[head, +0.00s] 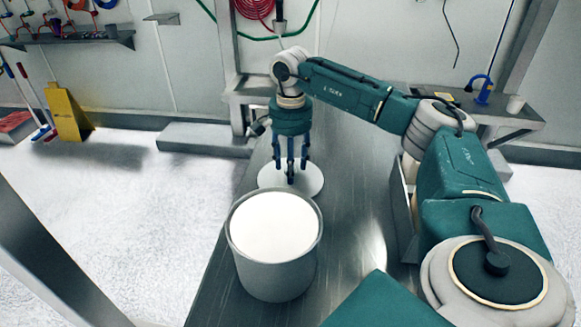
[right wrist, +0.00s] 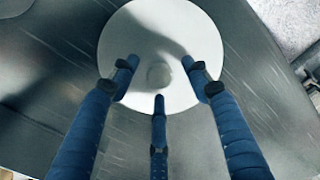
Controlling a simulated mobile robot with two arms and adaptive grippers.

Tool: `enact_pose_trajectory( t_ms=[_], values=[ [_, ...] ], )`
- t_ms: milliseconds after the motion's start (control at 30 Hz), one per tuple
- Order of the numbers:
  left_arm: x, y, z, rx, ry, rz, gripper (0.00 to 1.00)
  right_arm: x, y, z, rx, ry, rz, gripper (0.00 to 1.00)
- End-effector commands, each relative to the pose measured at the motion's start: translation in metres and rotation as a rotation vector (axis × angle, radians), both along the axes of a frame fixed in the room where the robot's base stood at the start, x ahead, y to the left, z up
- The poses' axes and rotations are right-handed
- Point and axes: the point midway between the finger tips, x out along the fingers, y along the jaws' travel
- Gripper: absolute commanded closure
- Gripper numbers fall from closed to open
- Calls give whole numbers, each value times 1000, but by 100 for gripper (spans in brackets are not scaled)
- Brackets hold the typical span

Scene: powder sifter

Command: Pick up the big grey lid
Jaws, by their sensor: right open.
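The big grey lid (head: 309,179) lies flat on the metal table, behind a large grey pot. In the head view it looks pale, round and disc-like. In the right wrist view the lid (right wrist: 160,30) shows a small round knob (right wrist: 159,75) at its middle. My right gripper (head: 290,172) points straight down over the lid, with its fingers spread around the knob. In the right wrist view the gripper (right wrist: 158,82) is open and empty, and the knob shows between the fingertips. Whether the fingertips touch the lid is unclear. My left gripper is not in view.
The grey pot (head: 277,278), filled with white powder, stands in front of the lid on the table (head: 345,225). A grey bin (head: 403,215) is at the table's right edge.

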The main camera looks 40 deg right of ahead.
Motion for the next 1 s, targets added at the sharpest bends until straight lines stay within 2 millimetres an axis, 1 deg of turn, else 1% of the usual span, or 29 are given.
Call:
enact_pose_trajectory(
  t_ms=[100,167,200,267,333,367,633,767,867,967,1000],
  values=[
    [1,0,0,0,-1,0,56,0,0,0,0,0,0,52],
    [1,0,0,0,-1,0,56,0,0,0,0,0,0,64],
    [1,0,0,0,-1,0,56,0,0,0,0,0,0,72],
    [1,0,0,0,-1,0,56,0,0,0,0,0,0,84],
    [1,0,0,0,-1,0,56,0,0,0,0,0,0,98],
    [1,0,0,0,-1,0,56,0,0,0,0,0,1,100],
    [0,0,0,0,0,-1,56,0,0,1,0,-1,1,100],
    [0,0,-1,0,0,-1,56,1,0,7,0,-1,1,100],
    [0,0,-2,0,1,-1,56,1,1,17,1,-3,1,100],
    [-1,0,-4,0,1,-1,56,1,1,33,1,-4,1,100],
    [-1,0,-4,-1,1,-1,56,2,1,42,2,-6,2,100]
  ],
)
